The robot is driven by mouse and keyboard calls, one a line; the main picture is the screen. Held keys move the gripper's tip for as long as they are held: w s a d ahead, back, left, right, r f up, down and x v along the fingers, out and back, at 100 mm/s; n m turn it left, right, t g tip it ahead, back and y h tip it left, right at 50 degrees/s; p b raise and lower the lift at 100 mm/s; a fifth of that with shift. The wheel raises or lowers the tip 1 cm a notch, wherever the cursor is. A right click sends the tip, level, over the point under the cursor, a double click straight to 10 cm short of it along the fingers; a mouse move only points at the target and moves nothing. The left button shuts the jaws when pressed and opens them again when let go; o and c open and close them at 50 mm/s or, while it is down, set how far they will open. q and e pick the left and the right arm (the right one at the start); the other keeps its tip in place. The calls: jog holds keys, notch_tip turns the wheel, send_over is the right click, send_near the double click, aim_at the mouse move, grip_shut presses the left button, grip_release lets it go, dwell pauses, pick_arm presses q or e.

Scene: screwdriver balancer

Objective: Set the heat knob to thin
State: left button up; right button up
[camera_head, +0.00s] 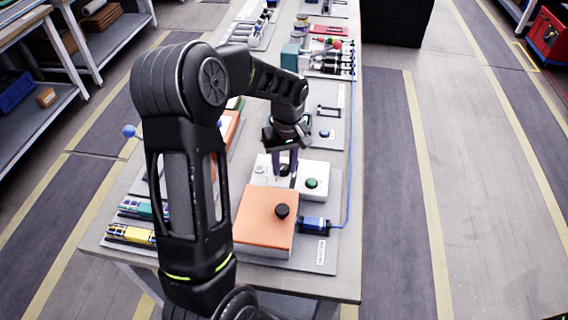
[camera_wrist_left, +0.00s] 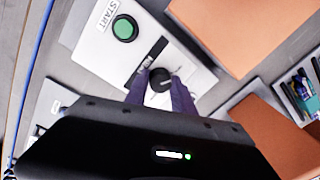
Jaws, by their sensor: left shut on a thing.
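The heat knob is a small black round knob (camera_wrist_left: 160,79) on a white control panel (camera_wrist_left: 95,48). My left gripper (camera_wrist_left: 157,88) has its two purple fingers around the knob, one on each side, and is shut on it. In the head view my left gripper (camera_head: 285,172) reaches down onto the white panel (camera_head: 318,169), and its fingers hide most of the knob. A green START button (camera_wrist_left: 124,28) sits on the same panel; it also shows in the head view (camera_head: 312,183). The knob's setting marks are too small to read. My right gripper is not in view.
Yellow (camera_head: 131,234) and teal (camera_head: 143,208) tools lie at the left. Several fixtures line the bench behind.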

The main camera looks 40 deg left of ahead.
aim_at(285, 167)
pick_arm(q)
jog(key=shift+m, duration=0.3)
grip_shut()
jog(key=m+b, duration=0.1)
jog(key=m, duration=0.4)
jog(key=m+b, duration=0.1)
jog(key=m, duration=0.5)
jog(key=shift+r+t, duration=0.1)
jog(key=shift+t, duration=0.2)
dwell(0.3)
jog(key=o, duration=1.1)
grip_release()
jog(key=r, duration=0.7)
jog(key=shift+s+d+r+b, duration=0.1)
jog(key=shift+d+r+b, duration=0.1)
jog(key=shift+r+b, duration=0.2)
